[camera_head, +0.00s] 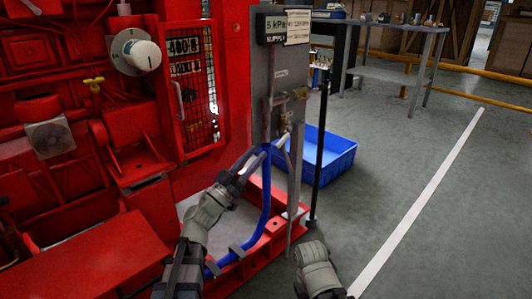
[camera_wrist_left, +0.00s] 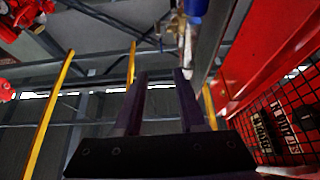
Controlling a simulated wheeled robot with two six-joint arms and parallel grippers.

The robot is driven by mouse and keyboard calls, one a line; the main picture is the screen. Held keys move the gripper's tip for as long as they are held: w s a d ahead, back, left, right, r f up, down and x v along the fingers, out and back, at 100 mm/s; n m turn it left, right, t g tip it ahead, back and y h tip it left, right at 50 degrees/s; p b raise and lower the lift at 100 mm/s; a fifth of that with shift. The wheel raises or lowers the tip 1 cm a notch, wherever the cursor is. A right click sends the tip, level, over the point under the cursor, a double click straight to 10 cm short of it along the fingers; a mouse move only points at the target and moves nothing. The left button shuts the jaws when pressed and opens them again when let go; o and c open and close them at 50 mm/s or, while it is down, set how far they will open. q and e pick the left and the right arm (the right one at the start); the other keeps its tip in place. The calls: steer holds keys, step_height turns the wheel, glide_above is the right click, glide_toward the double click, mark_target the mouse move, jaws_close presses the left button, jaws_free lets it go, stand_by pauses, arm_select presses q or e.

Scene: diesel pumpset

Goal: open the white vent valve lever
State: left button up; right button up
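My left gripper (camera_head: 250,160) reaches up from the lower left to the foot of the grey panel, beside the blue hose (camera_head: 266,195). In the left wrist view its two dark fingers (camera_wrist_left: 160,72) stand apart with nothing between them. A thin pale lever-like piece (camera_head: 286,148) shows below the brass valve fittings (camera_head: 290,97), just right of the gripper. I cannot tell for sure that it is the white vent valve lever. The left wrist view shows a small brass fitting (camera_wrist_left: 180,22) with a pale piece under it, beyond the fingertips.
The red pumpset (camera_head: 100,190) fills the left, with a mesh guard (camera_head: 203,85) near the panel. A black post (camera_head: 322,150) and a blue crate (camera_head: 340,158) stand right of the panel. The floor farther right is clear.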

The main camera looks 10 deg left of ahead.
arm_select(q)
steer(key=shift+s+a, duration=1.1)
steer(key=shift+s, duration=0.25)
steer(key=shift+c, duration=0.2)
steer(key=shift+r, duration=0.15)
steer(key=shift+c, duration=0.8)
steer(key=r+g+p, duration=0.1)
steer(key=r+p, duration=0.1)
steer(key=p, duration=0.2)
steer(key=d+r+g+y+p, duration=0.1)
steer(key=r+p, duration=0.1)
steer(key=p, duration=0.3)
steer(key=d+r+g+p, duration=0.1)
steer(key=r+g+p, duration=0.1)
steer(key=p, duration=0.3)
steer(key=shift+w+r+m, duration=0.2)
steer(key=shift+m, duration=0.1)
jaws_close()
steer(key=r+g+y+p, duration=0.1)
steer(key=p, duration=0.3)
steer(key=a+r+g+y+p, duration=0.1)
steer(key=y+p, duration=0.1)
steer(key=p, duration=0.2)
steer(key=a+r+g+y+p, duration=0.1)
steer(key=p, duration=0.3)
steer(key=shift+s+n+y, duration=0.25)
steer(key=shift+n+y, duration=0.05)
steer(key=shift+n, duration=0.1)
